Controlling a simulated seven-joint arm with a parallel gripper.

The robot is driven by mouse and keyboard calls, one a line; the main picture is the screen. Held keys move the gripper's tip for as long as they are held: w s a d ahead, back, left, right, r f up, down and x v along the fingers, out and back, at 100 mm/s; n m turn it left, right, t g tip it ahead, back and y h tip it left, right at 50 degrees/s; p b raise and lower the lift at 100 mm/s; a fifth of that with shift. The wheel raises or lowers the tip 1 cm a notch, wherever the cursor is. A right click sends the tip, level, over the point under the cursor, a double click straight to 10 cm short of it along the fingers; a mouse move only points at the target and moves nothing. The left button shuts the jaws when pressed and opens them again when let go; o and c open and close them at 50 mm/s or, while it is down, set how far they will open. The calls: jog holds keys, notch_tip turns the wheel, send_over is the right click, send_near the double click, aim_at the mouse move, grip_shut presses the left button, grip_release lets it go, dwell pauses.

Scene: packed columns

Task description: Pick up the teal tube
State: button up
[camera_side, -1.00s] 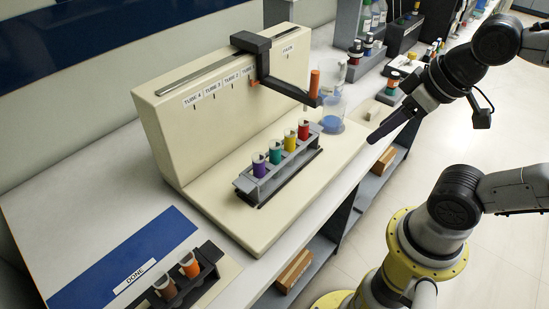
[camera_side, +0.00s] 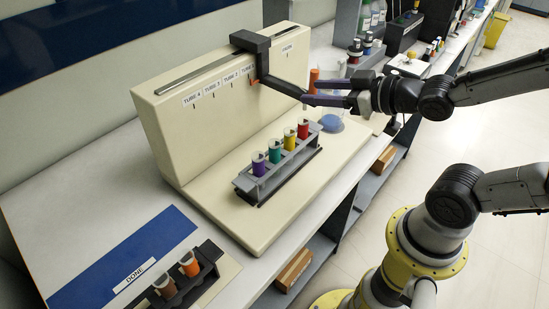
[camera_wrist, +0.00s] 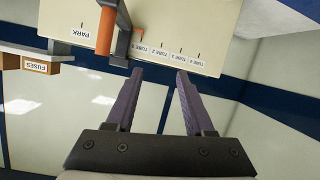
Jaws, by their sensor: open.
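The teal tube (camera_side: 274,155) stands upright in the grey rack (camera_side: 262,188) on the cream machine's base, between the purple tube (camera_side: 259,167) and the yellow tube (camera_side: 290,143). A red tube (camera_side: 303,130) is at the rack's far end. My gripper (camera_side: 309,91) is open, with purple fingers pointing left above and beyond the rack, beside the end of the dark slider arm. The fingertips also show in the wrist view (camera_wrist: 160,73), with nothing between them. The orange handle (camera_wrist: 105,30) is left of the fingers there; contact cannot be told. The wrist view shows no tubes.
The slider's dark carriage (camera_side: 250,42) sits on the rail near the tube labels, its arm reaching out over the base. A beaker with blue contents (camera_side: 332,123) stands behind the rack. A rack with two orange-brown tubes (camera_side: 190,268) is by the DONE label at front left.

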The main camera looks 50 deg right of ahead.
notch_tip(320, 180, down, 7)
jog(key=s+a+y, duration=0.1)
jog(key=a+y, duration=0.1)
jog(key=g, duration=0.1)
send_near(274, 142)
jog(key=shift+m, duration=0.3)
jog(key=shift+f+x, duration=0.25)
jog(key=shift+x, duration=2.3)
jog(key=shift+f+x, duration=0.2)
jog(key=shift+x, duration=2.35)
jog(key=shift+s, duration=0.2)
grip_shut()
